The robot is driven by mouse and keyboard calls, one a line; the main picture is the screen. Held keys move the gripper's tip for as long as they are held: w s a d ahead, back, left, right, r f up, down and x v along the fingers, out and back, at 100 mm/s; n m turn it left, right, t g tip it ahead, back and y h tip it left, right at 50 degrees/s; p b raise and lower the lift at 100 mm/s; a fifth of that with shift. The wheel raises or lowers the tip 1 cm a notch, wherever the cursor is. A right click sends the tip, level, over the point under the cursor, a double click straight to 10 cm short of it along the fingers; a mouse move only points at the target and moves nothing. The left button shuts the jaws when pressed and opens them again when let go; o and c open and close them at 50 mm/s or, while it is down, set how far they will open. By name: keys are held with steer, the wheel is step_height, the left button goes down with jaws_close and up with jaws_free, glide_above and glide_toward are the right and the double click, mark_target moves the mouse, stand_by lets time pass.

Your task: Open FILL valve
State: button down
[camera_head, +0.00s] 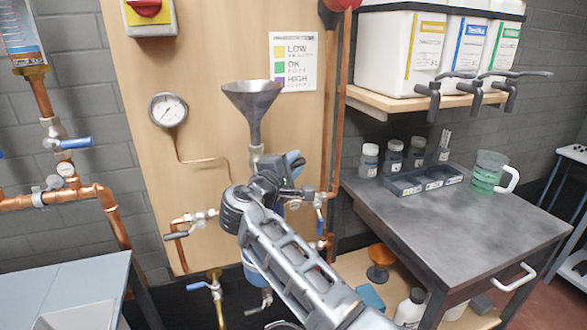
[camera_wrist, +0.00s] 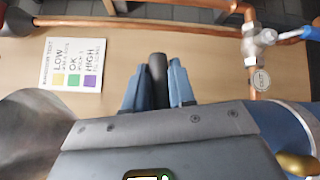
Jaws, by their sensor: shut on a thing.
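A grey metal funnel (camera_head: 252,102) stands upright on a fitting (camera_head: 256,150) in front of the wooden panel, and it also shows at the left of the wrist view (camera_wrist: 25,135). My gripper (camera_head: 288,172) is just below and right of the funnel. In the wrist view my gripper's blue fingers (camera_wrist: 158,88) are shut around a dark rounded handle (camera_wrist: 158,66), which appears to be the valve lever under the funnel. The valve body is hidden behind my gripper, and no FILL label can be read.
A blue-handled valve (camera_head: 320,205) is on the pipe right of my gripper. Another valve (camera_head: 200,218) is at lower left. A pressure gauge (camera_head: 168,110) and a colour chart (camera_head: 293,61) are on the panel. A workbench (camera_head: 450,225) with a green jug (camera_head: 487,172) stands right.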

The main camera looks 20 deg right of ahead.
steer(key=r+n+t+h+b, duration=0.1)
steer(key=a+r+n+t+b, duration=0.1)
steer(key=n, duration=0.1)
steer(key=shift+r+n+t+h, duration=0.3)
steer(key=shift+r+t+h, duration=0.05)
steer(key=shift+t+h, duration=0.05)
steer(key=n+t+b, duration=0.1)
steer(key=a+r+n+t+b, duration=0.1)
steer(key=n, duration=0.1)
steer(key=a+r+n+t+b, duration=0.1)
steer(key=n+t, duration=0.1)
steer(key=shift+a, duration=0.1)
steer(key=shift+a+r+n+t+y+b, duration=0.3)
steer(key=shift+a+n+t+y+b, duration=0.55)
steer(key=shift+n+t+y, duration=1.05)
steer(key=shift+a+r+n+t+y+b, duration=0.25)
steer(key=shift+a+n+t+y+b, duration=0.9)
steer(key=shift+n, duration=1.55)
steer(key=shift+a+r+n+t+y+b, duration=0.3)
steer(key=shift+n+t+y+b, duration=0.4)
steer(key=shift+n+y, duration=1.45)
steer(key=shift+n, duration=0.25)
steer(key=shift+a, duration=0.1)
steer(key=c, duration=1.2)
jaws_free()
steer(key=shift+o, duration=0.7)
steer(key=shift+d+f, duration=0.1)
steer(key=shift+d, duration=0.1)
